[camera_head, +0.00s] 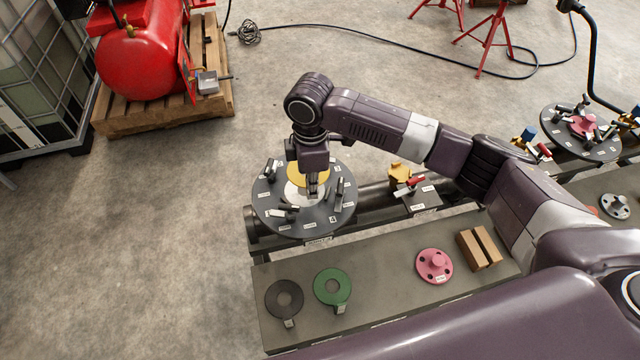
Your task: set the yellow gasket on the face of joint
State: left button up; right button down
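The yellow gasket (296,172) is seen over the joint at centre-left, partly hidden by my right gripper. The joint is a dark round flange (265,203) with a pale raised face (294,192) in its middle and several dark clamps or bolts around it. The gasket appears offset toward the far side of the pale face and seems to be held slightly above it. My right gripper (313,190) points down over the face, its fingers close together at the gasket's near edge, apparently gripping it. My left gripper is not in view.
A grey bench (375,265) in front holds a black gasket (284,299), a green gasket (332,287), a pink flanged part (434,265) and brown blocks (479,248). A red-handled valve (410,187) stands right of the joint. Another flange (557,138) is at far right.

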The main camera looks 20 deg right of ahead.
jog(key=shift+w+a+f+n, duration=0.1)
jog(key=shift+w+n, duration=0.15)
jog(key=shift+n, duration=0.35)
jog(key=shift+f, duration=0.15)
jog(key=b, duration=0.6)
send_over(312, 213)
notch_tip(312, 213, down, 6)
jog(key=shift+r, duration=0.1)
jog(key=shift+f, duration=1.25)
jog(key=c, duration=2.1)
grip_release()
